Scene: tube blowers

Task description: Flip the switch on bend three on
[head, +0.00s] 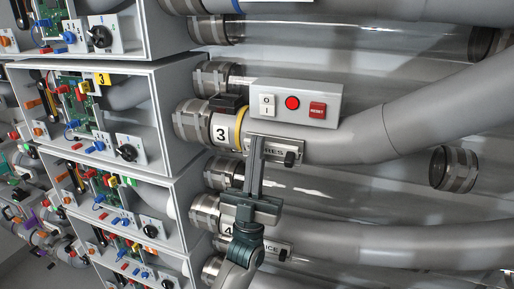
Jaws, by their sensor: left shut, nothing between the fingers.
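Bend three is a grey pipe (358,137) with a white label marked 3 (222,130) beside a yellow band. A grey control box (334,92) sits on top of it. The box carries a white rocker switch (267,105) marked O above and I below, a round red lamp (292,103) and a red reset button (318,110). My left gripper (256,142) comes up from below, shut and empty. Its fingertips are just below the switch in the picture and overlap the left part of a lettered plate. Whether they touch the pipe I cannot tell. My right gripper is not in view.
The lettered plate (273,146) has a black knob (290,158) at its right end. A black block (229,103) sits left of the box. Open grey cabinets (160,120) with circuit boards stand at left. Clear tubes (350,195) and more bends lie above and below.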

